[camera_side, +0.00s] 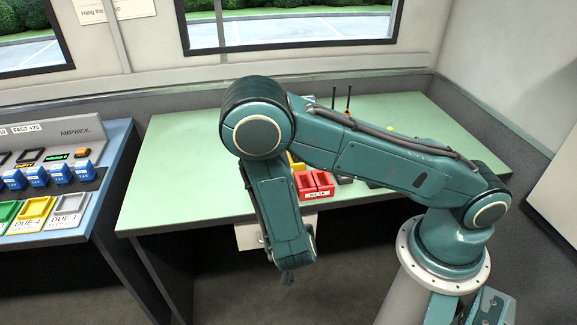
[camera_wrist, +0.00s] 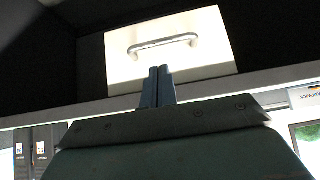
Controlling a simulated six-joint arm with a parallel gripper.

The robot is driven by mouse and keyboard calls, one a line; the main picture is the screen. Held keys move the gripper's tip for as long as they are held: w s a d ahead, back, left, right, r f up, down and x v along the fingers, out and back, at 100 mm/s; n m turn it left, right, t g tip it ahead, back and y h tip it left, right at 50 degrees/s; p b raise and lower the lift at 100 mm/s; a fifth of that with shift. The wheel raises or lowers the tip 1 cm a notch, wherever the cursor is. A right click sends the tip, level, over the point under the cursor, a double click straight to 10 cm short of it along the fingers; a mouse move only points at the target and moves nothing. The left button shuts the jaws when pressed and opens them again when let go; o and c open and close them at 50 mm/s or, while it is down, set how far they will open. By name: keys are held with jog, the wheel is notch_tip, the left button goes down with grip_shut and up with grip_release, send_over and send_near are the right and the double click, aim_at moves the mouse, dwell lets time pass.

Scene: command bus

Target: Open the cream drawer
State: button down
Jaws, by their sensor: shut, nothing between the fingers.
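The cream drawer (camera_side: 248,238) hangs under the front edge of the green table in the side view, partly hidden behind my arm. In the wrist view its cream front (camera_wrist: 205,60) fills the upper middle, with a metal bar handle (camera_wrist: 163,44) across it. My gripper (camera_wrist: 159,72) is shut and empty, its two fingers together in front of the drawer. In the picture the fingertips lie just below the handle and apart from it. In the side view my gripper (camera_side: 287,279) points down in front of the table, small and dark. I cannot tell whether the drawer is slightly open.
The green table (camera_side: 185,180) holds red bins (camera_side: 314,183) and other small items, partly behind my arm. A blue-topped console (camera_side: 60,205) with coloured trays stands at the left. The floor in front of the table is clear.

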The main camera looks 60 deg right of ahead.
jog(key=shift+x, duration=3.65)
jog(key=shift+s+a, duration=0.1)
jog(key=shift+a, duration=0.05)
jog(key=s+a, duration=0.9)
jog(key=shift+s, duration=0.2)
jog(key=shift+a+r, duration=0.1)
jog(key=shift+a, duration=0.1)
notch_tip(320, 180, up, 9)
jog(key=s+a, duration=0.1)
jog(key=shift+s, duration=0.2)
jog(key=shift+a, duration=0.15)
jog(key=shift+r, duration=0.1)
